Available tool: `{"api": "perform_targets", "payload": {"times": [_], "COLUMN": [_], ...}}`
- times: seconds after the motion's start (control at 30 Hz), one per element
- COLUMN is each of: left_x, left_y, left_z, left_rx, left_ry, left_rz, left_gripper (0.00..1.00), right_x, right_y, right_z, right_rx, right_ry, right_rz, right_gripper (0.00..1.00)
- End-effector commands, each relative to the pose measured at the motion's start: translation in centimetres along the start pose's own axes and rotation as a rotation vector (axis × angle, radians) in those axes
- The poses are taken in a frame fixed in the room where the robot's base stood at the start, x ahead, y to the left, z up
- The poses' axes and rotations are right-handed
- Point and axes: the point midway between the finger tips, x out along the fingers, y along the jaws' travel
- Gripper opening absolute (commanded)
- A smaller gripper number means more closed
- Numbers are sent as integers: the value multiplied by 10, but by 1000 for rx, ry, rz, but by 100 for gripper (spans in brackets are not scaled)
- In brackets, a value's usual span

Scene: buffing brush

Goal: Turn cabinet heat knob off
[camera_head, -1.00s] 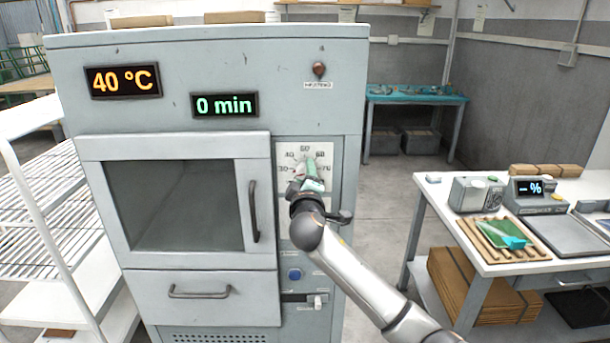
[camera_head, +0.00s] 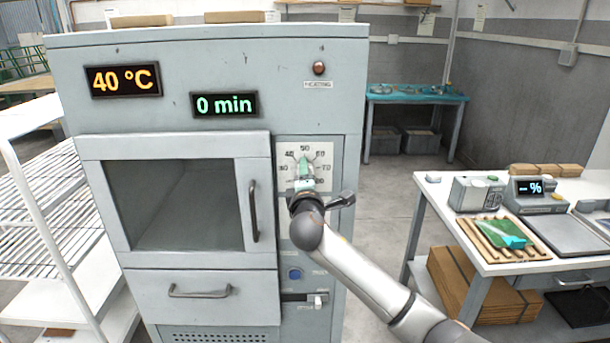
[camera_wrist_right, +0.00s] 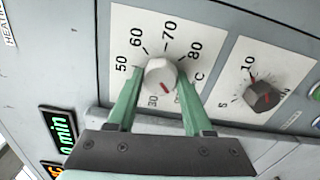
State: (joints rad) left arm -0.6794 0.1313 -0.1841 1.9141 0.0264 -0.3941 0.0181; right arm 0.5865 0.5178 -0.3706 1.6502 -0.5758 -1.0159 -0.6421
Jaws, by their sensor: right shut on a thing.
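The heat knob (camera_wrist_right: 160,78) is a pale grey knob with a red mark, in the middle of a white dial plate (camera_head: 318,152) numbered 30 to 80. In the right wrist view its red mark points to the lower right, near the °C lettering. My right gripper (camera_head: 305,165) has green fingers. In the right wrist view the right gripper (camera_wrist_right: 160,72) has one finger on each side of the knob, shut on it. The cabinet (camera_head: 210,55) is grey; its temperature display (camera_head: 123,80) reads 40 °C. My left gripper is not in view.
A second knob (camera_wrist_right: 263,96) with its own scale sits beside the heat dial. A dark lever handle (camera_head: 341,200) sticks out right of my wrist. A white rack (camera_head: 40,215) stands left, a white table (camera_head: 480,265) right. Open floor lies between cabinet and table.

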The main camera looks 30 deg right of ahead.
Motion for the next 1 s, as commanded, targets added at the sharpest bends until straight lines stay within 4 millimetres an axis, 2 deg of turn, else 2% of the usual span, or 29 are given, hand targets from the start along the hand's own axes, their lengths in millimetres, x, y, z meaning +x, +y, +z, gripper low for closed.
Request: {"api": "perform_targets", "payload": {"times": [0.37,0.4,0.67,1.0], "left_x": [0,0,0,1], "left_y": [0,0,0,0], "left_z": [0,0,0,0], "left_rx": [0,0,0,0], "left_ry": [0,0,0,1], "left_rz": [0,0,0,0], "left_gripper": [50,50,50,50], "right_x": [0,0,0,-4], "right_y": [-2,-2,-1,-1], "right_z": [0,0,0,0], "right_rx": [-10,-10,-8,-6], "right_ry": [0,0,0,1], "right_rz": [-2,-2,-1,1], "right_gripper": [0,52,81,81]}}
